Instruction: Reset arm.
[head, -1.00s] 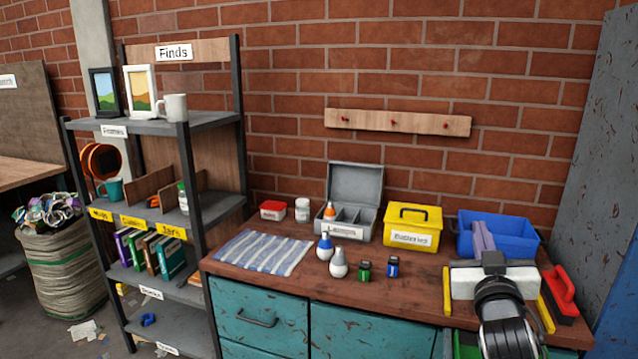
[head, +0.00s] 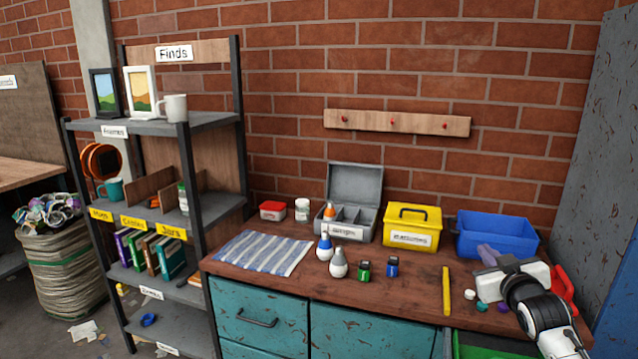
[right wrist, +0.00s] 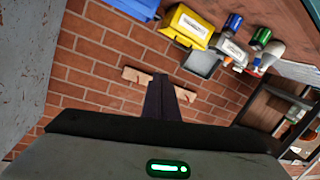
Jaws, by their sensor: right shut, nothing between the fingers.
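My right gripper (head: 487,254) is in the head view above the right part of the wooden workbench (head: 400,290), in front of the blue bin (head: 497,236). Its fingers are together with nothing between them. In the right wrist view the dark fingers (right wrist: 162,98) are shut, with the brick wall and peg rail behind them. The arm hides part of the bench's right end and part of a red-handled brush (head: 562,283). My left gripper is not in view.
A yellow battery box (head: 412,238), a grey open case (head: 347,233), bulbs (head: 338,265) and two small batteries (head: 392,267) stand on the bench. A yellow stick (head: 446,290) and small caps (head: 482,306) lie near my right arm. A striped cloth (head: 262,253) lies at left.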

